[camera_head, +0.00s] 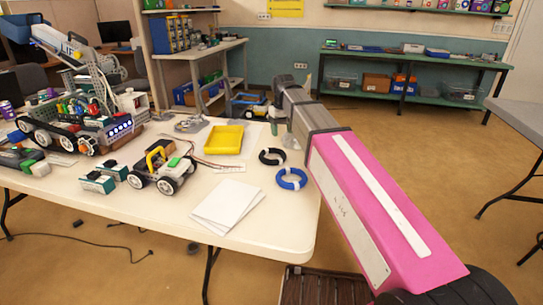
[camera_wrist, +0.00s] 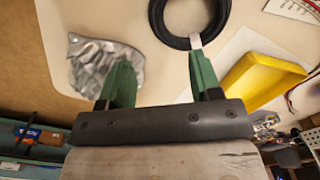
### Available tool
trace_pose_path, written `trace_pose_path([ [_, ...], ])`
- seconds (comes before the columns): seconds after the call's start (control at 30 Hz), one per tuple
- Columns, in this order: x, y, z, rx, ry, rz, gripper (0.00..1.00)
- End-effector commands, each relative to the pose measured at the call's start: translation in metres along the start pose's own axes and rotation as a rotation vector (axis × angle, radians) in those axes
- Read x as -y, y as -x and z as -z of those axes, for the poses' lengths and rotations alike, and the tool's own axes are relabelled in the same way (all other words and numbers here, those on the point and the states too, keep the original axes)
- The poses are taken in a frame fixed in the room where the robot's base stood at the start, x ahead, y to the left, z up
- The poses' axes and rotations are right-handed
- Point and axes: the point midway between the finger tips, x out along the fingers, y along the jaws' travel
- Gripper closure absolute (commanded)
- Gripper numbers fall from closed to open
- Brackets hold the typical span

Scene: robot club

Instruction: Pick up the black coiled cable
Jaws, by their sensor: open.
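The black coiled cable (camera_head: 272,157) lies flat on the white table near its right edge, in front of my gripper (camera_head: 274,125). In the wrist view the cable (camera_wrist: 157,22) shows as a black ring, cut off at the top edge, with a pale tie around it. My gripper (camera_wrist: 160,62) has two green fingers, spread apart with nothing between them. The right fingertip overlaps the picture close to the tie; I cannot tell whether it touches. In the head view my arm hides part of the gripper.
A blue coil (camera_head: 291,179) lies just in front of the black one. A yellow tray (camera_head: 224,140) stands to its left. A crumpled silver object (camera_wrist: 104,62) lies near the left finger in the wrist view. White sheets (camera_head: 228,206) and a small wheeled robot (camera_head: 162,172) are further left.

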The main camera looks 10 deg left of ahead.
Motion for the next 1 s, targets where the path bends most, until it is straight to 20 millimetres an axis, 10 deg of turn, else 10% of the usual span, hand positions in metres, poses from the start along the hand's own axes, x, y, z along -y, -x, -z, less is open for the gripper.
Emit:
trace_pose_path([
  [1.0,-0.003,-0.09,0.0,-0.001,0.0,0.0,0.42],
])
